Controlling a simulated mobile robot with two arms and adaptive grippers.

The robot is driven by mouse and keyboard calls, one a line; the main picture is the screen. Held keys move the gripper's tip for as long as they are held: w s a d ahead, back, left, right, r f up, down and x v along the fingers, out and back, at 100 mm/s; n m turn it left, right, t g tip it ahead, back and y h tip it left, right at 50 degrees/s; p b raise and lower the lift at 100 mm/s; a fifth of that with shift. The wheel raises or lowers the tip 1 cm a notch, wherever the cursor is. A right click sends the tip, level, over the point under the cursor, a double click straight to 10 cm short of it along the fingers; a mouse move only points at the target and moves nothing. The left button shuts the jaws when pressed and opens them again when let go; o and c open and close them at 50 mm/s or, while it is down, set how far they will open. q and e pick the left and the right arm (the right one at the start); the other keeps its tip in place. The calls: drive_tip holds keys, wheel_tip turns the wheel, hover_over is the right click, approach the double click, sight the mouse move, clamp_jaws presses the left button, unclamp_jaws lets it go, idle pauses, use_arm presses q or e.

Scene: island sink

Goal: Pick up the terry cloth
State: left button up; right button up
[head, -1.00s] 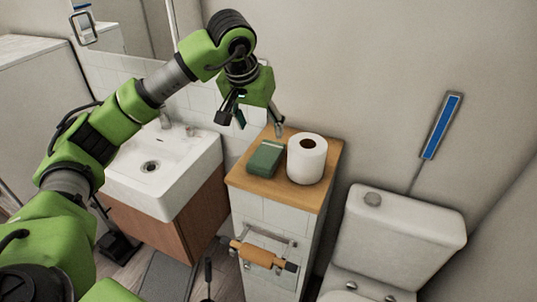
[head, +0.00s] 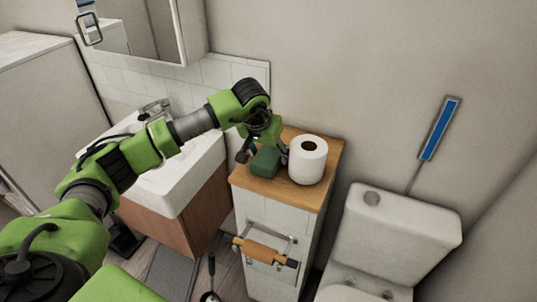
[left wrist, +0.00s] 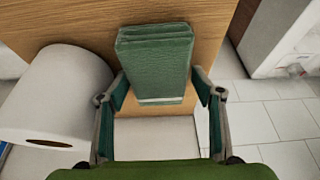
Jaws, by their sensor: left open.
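The terry cloth (head: 265,162) is a folded dark green block lying on the wooden top of a narrow cabinet, to the left of a toilet roll. In the left wrist view the cloth (left wrist: 156,62) shows its folded layers at the far end and a pale stripe near the gripper. My left gripper (head: 263,152) is down at the cloth, partly covering it in the head view. Its two fingers (left wrist: 162,98) are open, one on each side of the cloth's near part. I cannot tell whether they touch it. My right gripper is not in view.
A white toilet roll (head: 307,160) stands right beside the cloth, close to a finger. The wooden cabinet top (head: 318,193) is small, with little free room. A sink (head: 176,190) is to the left, a toilet (head: 400,228) to the right, and a wall is behind.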

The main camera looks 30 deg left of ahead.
use_arm(q)
drive_tip(key=shift+f, duration=0.1)
drive_tip(key=c, duration=0.9)
drive_tip(key=shift+o, duration=0.2)
drive_tip(key=shift+r, duration=0.2)
drive_tip(key=shift+w+r, duration=0.1)
drive_tip(key=shift+r, duration=0.55)
drive_tip(key=s+r+b, duration=0.1)
drive_tip(key=r, duration=0.1)
drive_tip(key=s+a+r+b, duration=0.1)
drive_tip(key=s+r, duration=0.1)
drive_tip(key=r, duration=0.1)
drive_tip(key=s+a+r+b, duration=0.1)
drive_tip(key=s+r, duration=0.1)
drive_tip(key=shift+r, duration=0.3)
drive_tip(key=s+a+r+b, duration=0.2)
drive_tip(key=s+a+r, duration=0.1)
drive_tip(key=s, duration=0.5)
drive_tip(key=shift+r+b, duration=0.35)
drive_tip(key=shift+r, duration=0.05)
drive_tip(key=shift+s, duration=0.1)
